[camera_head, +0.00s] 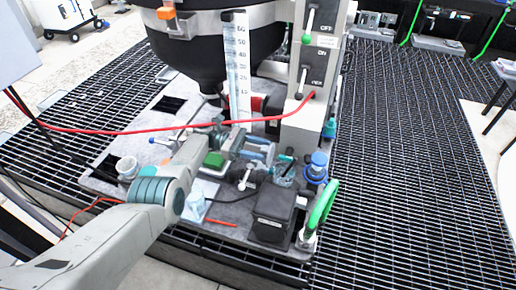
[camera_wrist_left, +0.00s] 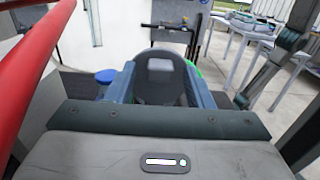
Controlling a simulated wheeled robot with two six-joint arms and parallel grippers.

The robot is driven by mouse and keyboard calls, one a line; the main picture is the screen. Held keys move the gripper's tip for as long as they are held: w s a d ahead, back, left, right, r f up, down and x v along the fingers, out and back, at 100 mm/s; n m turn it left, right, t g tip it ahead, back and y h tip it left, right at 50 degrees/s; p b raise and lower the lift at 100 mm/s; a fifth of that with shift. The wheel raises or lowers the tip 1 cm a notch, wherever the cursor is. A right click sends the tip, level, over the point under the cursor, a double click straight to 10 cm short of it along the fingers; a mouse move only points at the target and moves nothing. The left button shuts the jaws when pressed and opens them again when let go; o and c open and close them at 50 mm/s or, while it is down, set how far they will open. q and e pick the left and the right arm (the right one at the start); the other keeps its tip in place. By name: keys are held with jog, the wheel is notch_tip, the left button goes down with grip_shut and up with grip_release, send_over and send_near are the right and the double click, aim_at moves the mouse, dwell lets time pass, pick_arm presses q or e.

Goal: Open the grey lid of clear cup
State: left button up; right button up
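My left gripper (camera_head: 264,152) reaches in from the left over the grey work plate, its blue-grey fingers pointing right. In the left wrist view its fingers (camera_wrist_left: 160,88) are apart, with a dark grey rounded piece (camera_wrist_left: 160,72) between them; I cannot tell whether they touch it or whether it is the lid. A small clear cup (camera_head: 285,175) stands just right of and below the fingertips in the head view. Its lid is hard to make out there. My right gripper is in neither view.
A blue-capped piece (camera_head: 317,166) and a green handle (camera_head: 321,207) stand right of the cup. A black box (camera_head: 273,214) sits in front. A red hose (camera_head: 160,132) crosses behind the gripper. A tall panel with switches (camera_head: 312,75) rises behind.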

pick_arm(q)
jog(key=b+v, duration=0.6)
jog(key=v, duration=0.4)
jog(key=shift+w+a, duration=0.15)
jog(key=shift+a, duration=0.25)
